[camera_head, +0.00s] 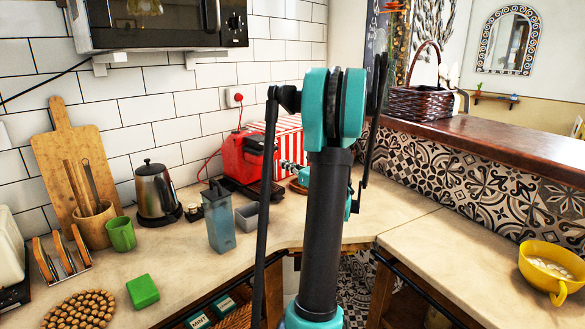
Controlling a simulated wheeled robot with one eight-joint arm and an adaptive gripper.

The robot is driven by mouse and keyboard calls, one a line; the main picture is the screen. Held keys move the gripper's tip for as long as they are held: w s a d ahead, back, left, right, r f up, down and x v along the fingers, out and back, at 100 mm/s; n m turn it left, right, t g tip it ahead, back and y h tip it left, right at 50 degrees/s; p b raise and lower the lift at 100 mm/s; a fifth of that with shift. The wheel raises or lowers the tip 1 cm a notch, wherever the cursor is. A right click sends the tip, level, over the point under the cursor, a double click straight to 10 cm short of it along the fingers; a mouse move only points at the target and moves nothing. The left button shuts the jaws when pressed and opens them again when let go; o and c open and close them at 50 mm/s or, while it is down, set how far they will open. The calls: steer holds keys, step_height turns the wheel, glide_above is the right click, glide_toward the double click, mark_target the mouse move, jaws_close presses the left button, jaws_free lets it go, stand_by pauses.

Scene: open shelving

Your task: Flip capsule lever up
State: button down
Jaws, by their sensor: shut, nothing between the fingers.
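The red capsule machine (243,160) stands on the counter against the tiled wall, left of the middle. A dark part (262,144) at its top right may be the capsule lever; whether it is up or down is too small to tell. My gripper (286,164) is just right of the machine, close to its side, shut and empty. My own arm in the foreground hides part of the gripper and the counter behind it. I cannot tell whether the gripper touches the machine.
A blue-grey pitcher (218,220) and a small grey container (247,216) stand in front of the machine. A steel kettle (155,190), green mug (121,234) and green block (143,291) are further left.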

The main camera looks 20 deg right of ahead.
mark_target(262, 142)
steer(key=w, duration=0.1)
steer(key=w+a+r, duration=0.1)
steer(key=w+r, duration=0.1)
steer(key=w, duration=0.1)
steer(key=shift+a+r, duration=0.15)
steer(key=shift+a, duration=0.1)
steer(key=shift+w+a+r, duration=0.1)
steer(key=shift+w+r, duration=0.15)
steer(key=shift+r, duration=0.65)
steer(key=shift+r, duration=0.1)
